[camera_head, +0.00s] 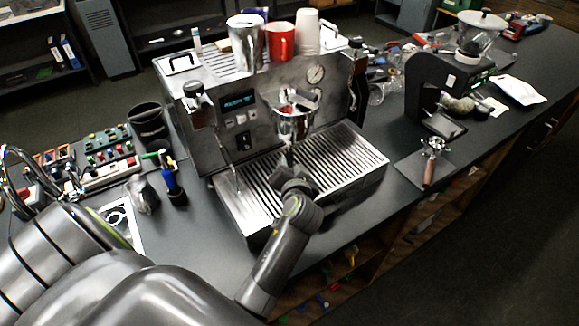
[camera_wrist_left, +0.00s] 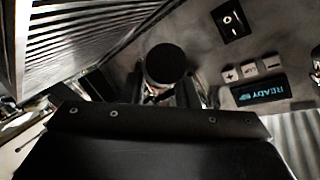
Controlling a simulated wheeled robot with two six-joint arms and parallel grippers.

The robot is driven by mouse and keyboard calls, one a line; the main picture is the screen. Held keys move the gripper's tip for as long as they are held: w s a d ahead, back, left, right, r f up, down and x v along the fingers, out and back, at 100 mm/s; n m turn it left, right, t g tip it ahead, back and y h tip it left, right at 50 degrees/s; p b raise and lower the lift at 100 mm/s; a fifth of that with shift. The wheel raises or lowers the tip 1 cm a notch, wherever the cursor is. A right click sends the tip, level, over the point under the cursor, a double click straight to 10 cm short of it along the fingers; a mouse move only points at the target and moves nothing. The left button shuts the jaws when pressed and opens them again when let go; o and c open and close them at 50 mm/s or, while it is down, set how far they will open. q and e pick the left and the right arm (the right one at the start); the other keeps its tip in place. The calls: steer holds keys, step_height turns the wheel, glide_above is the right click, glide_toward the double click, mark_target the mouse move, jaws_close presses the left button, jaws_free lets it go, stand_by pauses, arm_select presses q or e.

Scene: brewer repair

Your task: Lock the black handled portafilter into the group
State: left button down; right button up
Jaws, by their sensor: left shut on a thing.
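The espresso machine (camera_head: 250,125) stands on the dark counter, and its chrome group (camera_head: 293,122) is on the front face. My left gripper (camera_head: 292,178) is in front of and below the group, over the drip tray. It is shut on the black handled portafilter, mostly hidden in the head view. In the left wrist view the round end of its black handle (camera_wrist_left: 166,64) shows, with chrome behind it. My left gripper (camera_wrist_left: 180,98) is close around the handle there. I cannot tell whether the portafilter is seated in the group. My right gripper is not in view.
The slatted drip tray (camera_head: 345,160) spreads below the group. A wooden handled portafilter (camera_head: 431,165) lies on a mat at the right, near the black grinder (camera_head: 430,85). Cups, including a red mug (camera_head: 280,40), stand on top of the machine. Tools and a switch panel clutter the left.

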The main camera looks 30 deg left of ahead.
arm_select(q)
steer(key=shift+r+p, duration=1.4)
steer(key=shift+r, duration=0.2)
stand_by(2.9)
stand_by(0.6)
steer(key=shift+w+d+f+n+y+b, duration=0.2)
steer(key=shift+d+n+y+b, duration=0.1)
steer(key=shift+b, duration=0.45)
steer(key=shift+w+d+r+n+g+y+b, duration=0.1)
steer(key=shift+w+d+n+g+y+b, duration=0.25)
steer(key=shift+g+b, duration=0.2)
